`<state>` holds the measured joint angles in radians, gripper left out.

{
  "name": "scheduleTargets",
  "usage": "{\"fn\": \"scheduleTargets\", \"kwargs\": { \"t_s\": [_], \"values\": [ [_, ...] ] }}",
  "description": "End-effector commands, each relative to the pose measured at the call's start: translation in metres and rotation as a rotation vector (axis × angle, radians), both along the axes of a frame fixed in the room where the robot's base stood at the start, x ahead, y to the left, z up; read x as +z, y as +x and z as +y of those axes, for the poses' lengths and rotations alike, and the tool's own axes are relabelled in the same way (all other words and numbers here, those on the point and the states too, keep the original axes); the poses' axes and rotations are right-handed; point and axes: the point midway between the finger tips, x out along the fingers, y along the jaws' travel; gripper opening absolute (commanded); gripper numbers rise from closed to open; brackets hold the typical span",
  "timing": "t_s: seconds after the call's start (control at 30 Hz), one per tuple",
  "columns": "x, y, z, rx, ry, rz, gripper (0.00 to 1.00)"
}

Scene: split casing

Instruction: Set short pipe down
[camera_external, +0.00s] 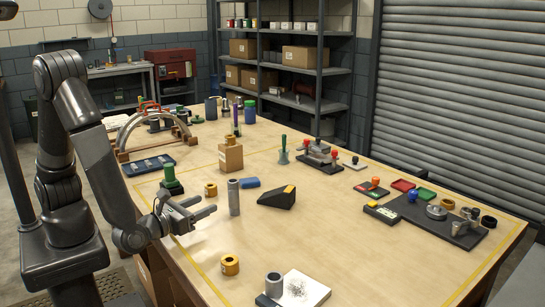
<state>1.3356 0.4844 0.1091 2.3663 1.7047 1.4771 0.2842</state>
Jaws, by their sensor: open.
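A grey pipe (234,198) stands upright on the wooden table, just right of my gripper. A shorter, wider grey pipe piece (274,285) stands at the table's near edge, by a white plate. I cannot tell for certain which of the two is the short pipe. My gripper (209,205) is low over the table's left side, with its fingers apart and pointing right towards the upright grey pipe. Nothing shows between the fingers. They appear apart from the pipe, though the exact gap is hard to judge from this view.
Brass rings stand behind (211,190) and in front (230,264) of the gripper. A black wedge (277,197) and a blue block (249,183) lie right of the pipe. A green-topped part (172,182) stands behind my gripper. The table's middle front (350,250) is clear.

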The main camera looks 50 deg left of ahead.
Motion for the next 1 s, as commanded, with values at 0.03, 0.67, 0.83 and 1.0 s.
{"fn": "scheduleTargets", "kwargs": {
  "t_s": [0.03,0.67,0.83,1.0],
  "values": [
    [0.000,0.000,0.000,0.000,0.000,0.000,0.54],
    [0.000,0.028,-0.037,0.332,-0.003,-0.004,0.54],
    [0.000,0.040,-0.030,0.351,0.001,-0.001,0.54],
    [0.001,0.064,-0.016,0.351,0.000,-0.002,0.54]
  ]
}}
